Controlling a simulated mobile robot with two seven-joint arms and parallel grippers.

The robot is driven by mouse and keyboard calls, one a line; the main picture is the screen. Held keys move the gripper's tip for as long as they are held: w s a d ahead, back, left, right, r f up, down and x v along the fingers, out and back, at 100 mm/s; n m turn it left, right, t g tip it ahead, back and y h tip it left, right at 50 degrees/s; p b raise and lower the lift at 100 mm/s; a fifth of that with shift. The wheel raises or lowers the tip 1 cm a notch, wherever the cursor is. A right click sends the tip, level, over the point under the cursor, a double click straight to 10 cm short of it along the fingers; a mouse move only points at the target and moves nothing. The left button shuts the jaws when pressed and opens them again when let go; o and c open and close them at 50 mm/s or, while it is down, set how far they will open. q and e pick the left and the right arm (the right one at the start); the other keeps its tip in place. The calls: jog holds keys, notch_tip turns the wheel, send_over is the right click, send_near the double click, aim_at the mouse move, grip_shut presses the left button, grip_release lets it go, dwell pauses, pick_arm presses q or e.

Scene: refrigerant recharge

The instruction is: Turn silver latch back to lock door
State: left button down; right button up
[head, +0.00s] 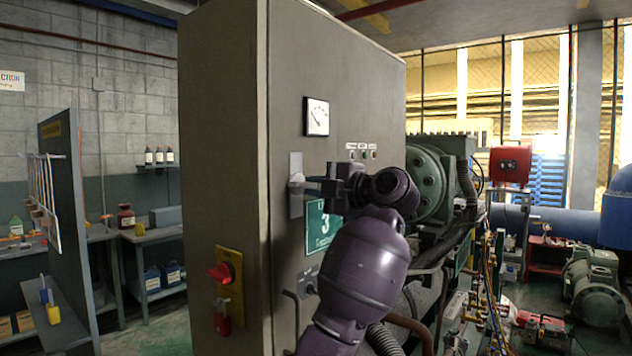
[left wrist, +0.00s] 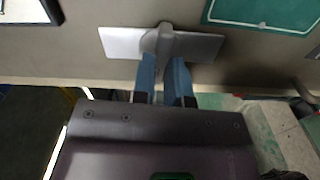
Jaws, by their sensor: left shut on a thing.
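The silver latch (head: 296,168) is on the tall grey cabinet's front face (head: 350,85), near its left edge. The face looks closed against the cabinet's side. My left gripper (head: 305,185) reaches the latch from the right, and its fingers are shut on the latch handle. In the left wrist view, the latch's flat plate (left wrist: 120,42) lies against the grey panel, and its handle sticks out from the middle. The blue fingertips of my left gripper (left wrist: 164,75) are on either side of the handle. They hide part of it. My right gripper is not seen.
A gauge (head: 316,116) and a green sign (head: 322,226) are on the cabinet front near my arm. A red rotary switch (head: 221,273) is on the cabinet's side. Green machinery (head: 430,177) and hoses crowd the right.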

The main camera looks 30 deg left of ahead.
pick_arm(q)
jog(key=shift+r+m+p, duration=0.1)
jog(key=shift+m+p, duration=0.2)
jog(key=shift+p, duration=0.15)
jog(key=shift+m+p, duration=0.6)
jog(key=shift+p, duration=0.5)
jog(key=shift+m+p, duration=0.35)
jog(key=shift+m, duration=0.15)
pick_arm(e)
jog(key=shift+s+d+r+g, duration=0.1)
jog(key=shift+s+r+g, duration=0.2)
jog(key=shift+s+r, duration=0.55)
pick_arm(q)
jog(key=shift+m, duration=0.3)
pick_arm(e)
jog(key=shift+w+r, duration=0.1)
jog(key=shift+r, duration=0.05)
pick_arm(q)
jog(key=shift+f+m, duration=0.2)
jog(key=shift+m, duration=2)
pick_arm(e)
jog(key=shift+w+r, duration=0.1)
